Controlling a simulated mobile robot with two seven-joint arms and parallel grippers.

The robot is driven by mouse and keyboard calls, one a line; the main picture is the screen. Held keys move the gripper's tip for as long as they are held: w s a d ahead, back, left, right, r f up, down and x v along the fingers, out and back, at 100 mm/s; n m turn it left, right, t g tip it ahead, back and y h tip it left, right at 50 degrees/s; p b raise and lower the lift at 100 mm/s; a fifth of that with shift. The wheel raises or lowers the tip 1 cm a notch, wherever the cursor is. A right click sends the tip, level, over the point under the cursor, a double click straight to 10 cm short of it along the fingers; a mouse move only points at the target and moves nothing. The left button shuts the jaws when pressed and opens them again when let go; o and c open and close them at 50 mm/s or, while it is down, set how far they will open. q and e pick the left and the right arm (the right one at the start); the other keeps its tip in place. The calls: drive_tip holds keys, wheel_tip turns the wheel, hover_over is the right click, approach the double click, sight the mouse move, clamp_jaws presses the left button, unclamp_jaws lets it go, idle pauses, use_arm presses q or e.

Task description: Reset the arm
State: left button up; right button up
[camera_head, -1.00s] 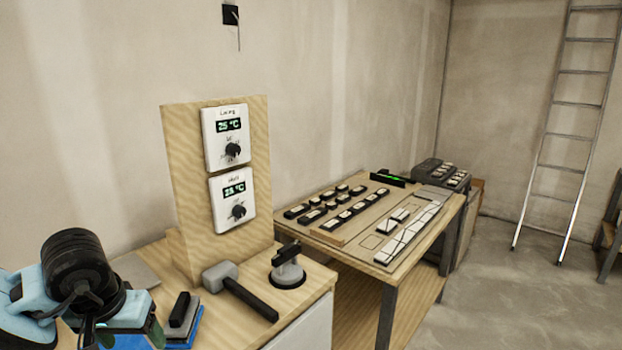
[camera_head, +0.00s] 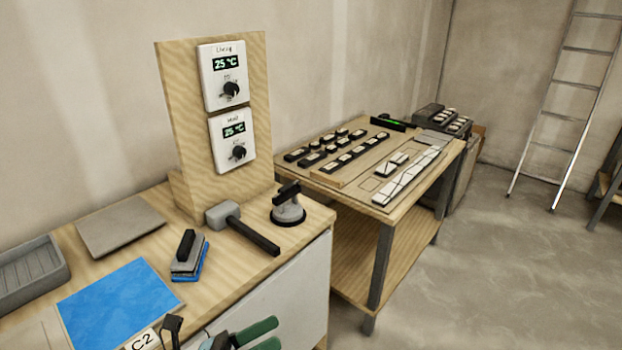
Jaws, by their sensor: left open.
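My left gripper (camera_head: 258,336) shows only in part at the bottom edge of the head view, with green finger parts and dark parts around them. It is open, and I see nothing held between its fingers. It is in front of the near workbench (camera_head: 315,215), by its white front, apart from the tools on top. The rest of my left arm is below the picture. My right gripper is not in view.
The near bench carries a blue sheet (camera_head: 120,300), a blue-based hand pad (camera_head: 188,258), a mallet (camera_head: 243,228), a suction cup (camera_head: 288,208), a grey tray (camera_head: 35,275) and a thermostat board (camera_head: 190,130). A second table (camera_head: 385,205) holds tile pieces. A ladder (camera_head: 565,110) leans behind. Floor at right is clear.

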use_arm(q)
drive_tip(key=s+a+f+n+t+y, duration=0.1)
drive_tip(key=a+f+n+t+y, duration=0.5)
drive_tip(key=n, duration=0.7)
drive_tip(key=s+a+f+n+t+y, duration=0.1)
drive_tip(key=a+f+n+t+y, duration=0.15)
drive_tip(key=f+n+y, duration=0.7)
drive_tip(key=s+a+f+n+g+y, duration=0.2)
drive_tip(key=s+a+f+n+g, duration=0.2)
drive_tip(key=s+f+n+g, duration=0.4)
drive_tip(key=s+f+n, duration=0.7)
drive_tip(key=s+n, duration=0.1)
drive_tip(key=n, duration=0.1)
drive_tip(key=shift+s+a+f, duration=0.2)
drive_tip(key=shift+f, duration=0.05)
